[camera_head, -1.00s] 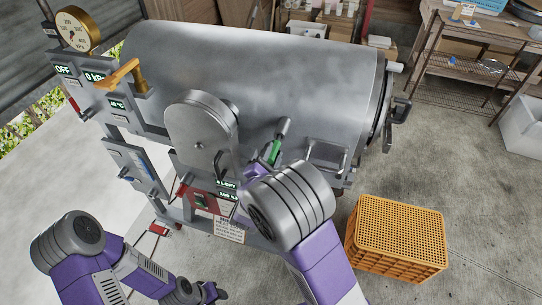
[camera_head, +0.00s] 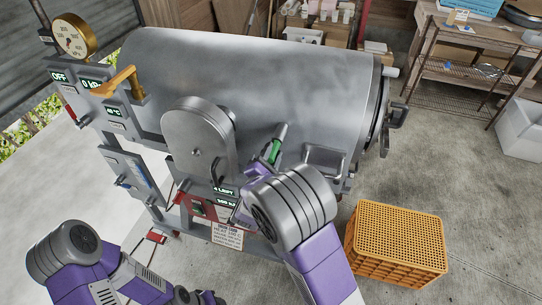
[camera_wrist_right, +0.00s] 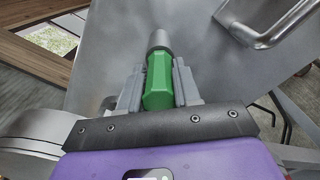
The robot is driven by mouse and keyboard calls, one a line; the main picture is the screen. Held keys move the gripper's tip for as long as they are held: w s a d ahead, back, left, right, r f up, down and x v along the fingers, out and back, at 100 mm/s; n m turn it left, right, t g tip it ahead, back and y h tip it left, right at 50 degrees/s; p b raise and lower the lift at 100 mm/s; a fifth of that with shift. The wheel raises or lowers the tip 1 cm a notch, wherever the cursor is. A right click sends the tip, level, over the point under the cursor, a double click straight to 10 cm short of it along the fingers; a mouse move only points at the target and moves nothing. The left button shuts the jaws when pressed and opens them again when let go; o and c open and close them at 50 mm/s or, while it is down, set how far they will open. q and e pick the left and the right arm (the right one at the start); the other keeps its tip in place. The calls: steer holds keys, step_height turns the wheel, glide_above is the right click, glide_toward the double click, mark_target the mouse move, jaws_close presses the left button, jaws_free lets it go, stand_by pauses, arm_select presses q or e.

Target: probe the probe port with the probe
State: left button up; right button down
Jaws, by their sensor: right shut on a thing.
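My right gripper (camera_head: 270,160) is shut on the probe's green handle (camera_head: 273,151), in front of the large grey cylindrical vessel (camera_head: 285,80). The right wrist view shows the green handle (camera_wrist_right: 158,82) upright between both fingers. A narrower grey cylindrical piece (camera_wrist_right: 158,40) extends from the handle's far end towards the vessel wall. I cannot tell whether this piece belongs to the probe or to the port, nor whether they touch. The probe port is not clearly distinguishable. My left gripper (camera_head: 208,298) is at the bottom edge, partly cut off, and its jaws are unclear.
A bar handle (camera_head: 325,158) juts from the vessel right of the probe, and a round-ended cover (camera_head: 195,145) is on its left. A gauge (camera_head: 74,36) and small displays are at the left. An orange crate (camera_head: 396,243) stands on the floor at the right.

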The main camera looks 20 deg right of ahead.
steer(key=shift+w, duration=0.1)
steer(key=c, duration=0.7)
jaws_free()
steer(key=v, duration=0.7)
steer(key=shift+a, duration=0.1)
